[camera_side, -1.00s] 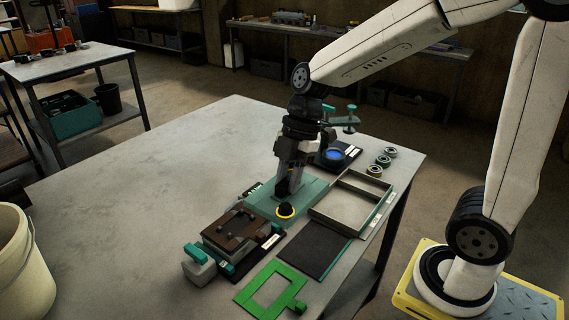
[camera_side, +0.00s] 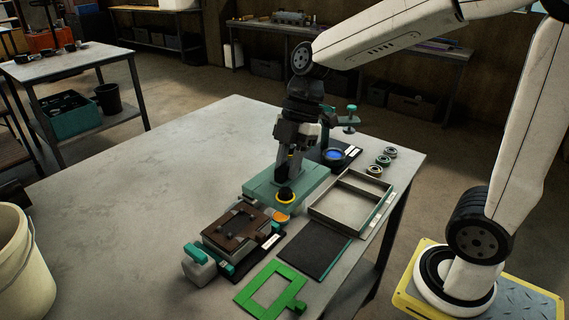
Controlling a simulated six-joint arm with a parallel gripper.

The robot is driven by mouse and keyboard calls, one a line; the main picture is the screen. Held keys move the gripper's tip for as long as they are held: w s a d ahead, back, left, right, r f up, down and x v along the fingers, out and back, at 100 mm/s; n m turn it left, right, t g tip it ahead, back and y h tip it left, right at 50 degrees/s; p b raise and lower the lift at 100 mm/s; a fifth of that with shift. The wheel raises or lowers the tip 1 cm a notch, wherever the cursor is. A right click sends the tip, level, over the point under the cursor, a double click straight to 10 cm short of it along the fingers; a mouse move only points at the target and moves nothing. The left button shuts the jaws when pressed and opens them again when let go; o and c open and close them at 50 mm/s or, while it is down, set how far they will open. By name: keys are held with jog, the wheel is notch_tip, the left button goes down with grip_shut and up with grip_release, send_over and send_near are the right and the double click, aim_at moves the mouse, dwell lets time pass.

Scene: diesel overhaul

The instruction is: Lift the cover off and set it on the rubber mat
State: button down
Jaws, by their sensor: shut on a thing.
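The exact finger contact is too small to see. The rubber mat (camera_side: 313,250) is a flat black rectangle nearer the camera, bare, to the right of the brown-topped assembly.
The brown-topped assembly (camera_side: 238,224) stands just left of the cover. A shallow grey tray (camera_side: 378,215) lies right of it, and a green frame (camera_side: 245,297) lies in front of the mat. Several rings (camera_side: 375,170) lie behind the tray. The table's left half is clear.

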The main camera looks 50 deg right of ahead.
dwell(0.4)
jog(key=s+d+f, duration=0.1)
jog(key=d+f, duration=0.3)
jog(key=f, duration=0.4)
jog(key=s+d+f, duration=0.1)
jog(key=d+f, duration=0.3)
jog(key=f, duration=0.5)
jog(key=shift+d, duration=0.3)
jog(key=shift+f, duration=0.2)
jog(key=shift+f, duration=3.15)
jog(key=shift+c, duration=2.2)
grip_release()
